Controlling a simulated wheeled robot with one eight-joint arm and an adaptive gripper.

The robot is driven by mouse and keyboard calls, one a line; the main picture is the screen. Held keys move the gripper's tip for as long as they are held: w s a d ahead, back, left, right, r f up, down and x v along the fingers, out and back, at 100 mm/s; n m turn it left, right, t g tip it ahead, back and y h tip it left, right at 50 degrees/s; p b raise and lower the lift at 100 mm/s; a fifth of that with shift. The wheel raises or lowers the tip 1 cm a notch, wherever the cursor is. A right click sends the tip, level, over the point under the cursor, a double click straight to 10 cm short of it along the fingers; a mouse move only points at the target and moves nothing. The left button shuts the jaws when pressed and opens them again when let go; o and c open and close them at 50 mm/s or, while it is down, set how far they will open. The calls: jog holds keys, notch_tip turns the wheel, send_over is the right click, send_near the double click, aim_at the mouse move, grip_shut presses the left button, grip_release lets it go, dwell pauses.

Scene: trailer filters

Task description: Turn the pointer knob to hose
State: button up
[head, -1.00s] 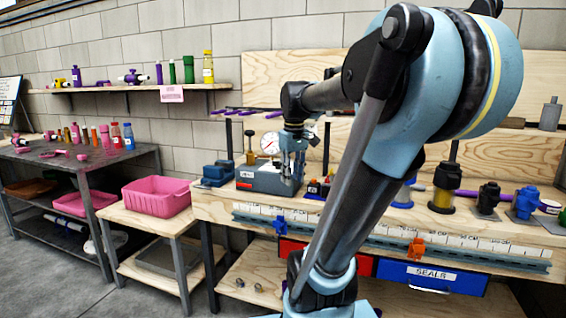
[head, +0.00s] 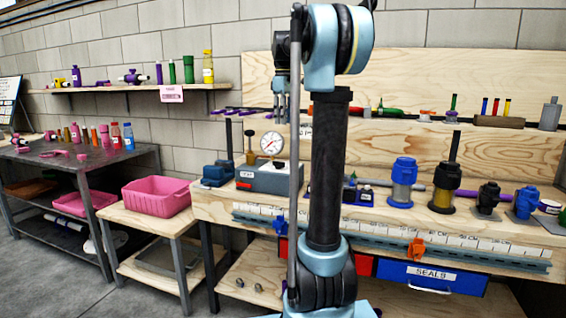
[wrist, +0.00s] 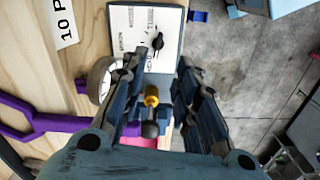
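The pointer knob (wrist: 157,43) is small and black, on a white panel (wrist: 120,18) with several small labels I cannot read. Its narrow end seems to point toward the top of the wrist view. The panel lies on the grey-blue tester box (head: 285,178), beside the dial gauge (head: 271,144); the knob itself is not clear in the head view. My gripper (head: 281,118) hangs raised above the box, fingers down. In the wrist view my gripper (wrist: 158,72) is open and empty, with the knob beyond the fingertips, apart from them.
A yellow-and-black fitting (wrist: 151,98) shows between the fingers, below them. The gauge stands left of the panel in the wrist view (wrist: 103,80). Purple tools (wrist: 45,122) hang nearby. Blue and black fittings (head: 404,180) stand on the bench to the right.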

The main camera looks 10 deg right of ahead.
aim_at(278, 164)
notch_tip(278, 164, down, 17)
jog(key=shift+f, duration=0.15)
dwell(0.5)
grip_shut()
